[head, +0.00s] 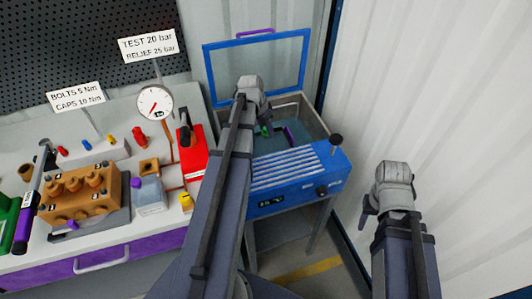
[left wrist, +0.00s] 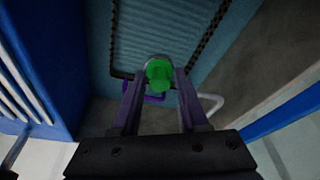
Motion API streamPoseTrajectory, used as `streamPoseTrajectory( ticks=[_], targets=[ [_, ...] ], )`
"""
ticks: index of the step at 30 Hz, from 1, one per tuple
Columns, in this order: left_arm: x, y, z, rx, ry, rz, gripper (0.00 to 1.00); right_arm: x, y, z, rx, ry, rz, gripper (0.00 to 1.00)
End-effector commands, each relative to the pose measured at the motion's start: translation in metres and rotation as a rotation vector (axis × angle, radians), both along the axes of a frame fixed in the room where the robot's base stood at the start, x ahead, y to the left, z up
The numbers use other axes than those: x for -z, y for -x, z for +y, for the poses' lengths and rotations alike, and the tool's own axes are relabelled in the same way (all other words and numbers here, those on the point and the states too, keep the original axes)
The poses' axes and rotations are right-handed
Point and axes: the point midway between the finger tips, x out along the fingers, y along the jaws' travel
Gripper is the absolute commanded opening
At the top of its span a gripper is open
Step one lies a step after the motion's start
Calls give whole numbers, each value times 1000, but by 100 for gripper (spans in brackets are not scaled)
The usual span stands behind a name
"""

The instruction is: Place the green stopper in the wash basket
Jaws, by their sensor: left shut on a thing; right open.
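The green stopper (left wrist: 159,72) is held between the two fingertips of my left gripper (left wrist: 160,76), which is shut on it. In the head view the stopper (head: 267,130) shows as a small green patch beside my left gripper (head: 262,126), over the open basin of the blue washer. The wash basket, with a dark rim (left wrist: 114,45) and a purple handle, lies below the stopper in the left wrist view; my arm hides part of it in the head view. I cannot tell the gap below the stopper. My right gripper (head: 391,212) is open and empty, right of the washer.
The washer (head: 300,180) has its blue-framed lid (head: 255,66) raised behind the basin and a black knob (head: 336,139) at the front right. The bench left of it holds a brown pump block (head: 80,190), a gauge (head: 155,103) and a red box (head: 190,155). A corrugated wall stands right.

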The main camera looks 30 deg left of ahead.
Motion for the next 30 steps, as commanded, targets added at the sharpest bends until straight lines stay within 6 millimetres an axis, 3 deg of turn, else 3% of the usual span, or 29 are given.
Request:
streamPoseTrajectory(
  ticks=[10, 20, 30],
  targets=[
    [54, 0, 0, 0, 0, 0, 0, 54, 0, 0, 0, 0, 0, 50],
    [62, 0, 0, 0, 0, 0, 0, 62, 0, 0, 0, 0, 0, 50],
    [98, 0, 0, 0, 0, 0, 0, 98, 0, 0, -1, 0, 0, 50]
  ],
)
